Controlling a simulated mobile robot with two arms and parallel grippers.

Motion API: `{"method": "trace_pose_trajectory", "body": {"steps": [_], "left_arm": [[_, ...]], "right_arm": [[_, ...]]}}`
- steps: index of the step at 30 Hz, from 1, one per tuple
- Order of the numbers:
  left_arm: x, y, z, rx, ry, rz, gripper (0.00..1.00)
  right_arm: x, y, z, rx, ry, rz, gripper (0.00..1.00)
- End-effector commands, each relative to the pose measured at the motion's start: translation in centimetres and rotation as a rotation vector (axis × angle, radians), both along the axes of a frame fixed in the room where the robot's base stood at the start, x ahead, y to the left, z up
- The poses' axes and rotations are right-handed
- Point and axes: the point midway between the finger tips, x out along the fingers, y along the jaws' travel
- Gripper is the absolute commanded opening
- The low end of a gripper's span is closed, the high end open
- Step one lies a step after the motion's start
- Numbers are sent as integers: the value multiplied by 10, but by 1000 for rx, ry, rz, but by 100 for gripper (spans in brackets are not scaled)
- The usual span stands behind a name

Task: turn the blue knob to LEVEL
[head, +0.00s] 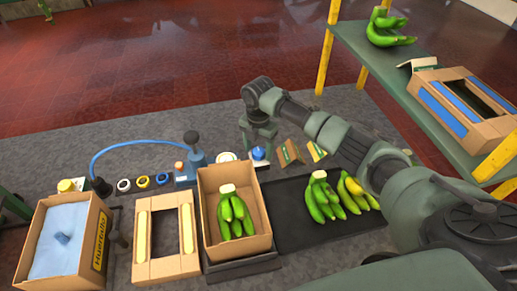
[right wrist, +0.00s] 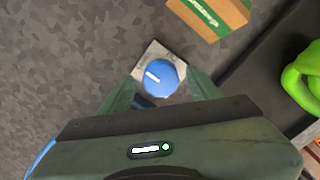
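The blue knob (right wrist: 160,77) sits on a pale square plate (right wrist: 150,55) on the grey floor mat. A short white mark on it is slanted, toward the left of its top. No LEVEL label can be read. My right gripper (right wrist: 161,82) is open, with one finger on each side of the knob; I cannot tell whether they touch it. In the head view the knob (head: 258,153) shows as a small blue spot below my right gripper (head: 259,143). My left gripper is not seen.
A cardboard box with green bananas (head: 230,215) stands left of a black tray (head: 290,225) with more bananas. Small cartons (head: 290,153) lie close right of the knob. A blue hose (head: 130,143) curves at left. A shelf (head: 400,65) stands at right.

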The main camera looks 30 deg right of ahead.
Motion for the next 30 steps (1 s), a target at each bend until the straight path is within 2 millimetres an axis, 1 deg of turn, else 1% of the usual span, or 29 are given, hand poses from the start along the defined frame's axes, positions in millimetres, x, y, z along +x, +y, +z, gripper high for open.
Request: {"method": "trace_pose_trajectory", "body": {"steps": [5,8,15,18,21,25,30], "left_arm": [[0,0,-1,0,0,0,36],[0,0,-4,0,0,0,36],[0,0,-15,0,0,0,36],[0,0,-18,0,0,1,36],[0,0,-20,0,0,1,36],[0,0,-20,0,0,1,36],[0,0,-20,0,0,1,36]], "right_arm": [[0,0,1,-1,-1,-1,63],[1,0,9,0,-2,-2,63],[1,0,50,0,-5,0,63],[1,0,64,0,-4,0,63],[0,0,73,-1,-2,0,63],[0,0,78,-1,0,0,63],[0,0,78,-1,0,0,63]]}}
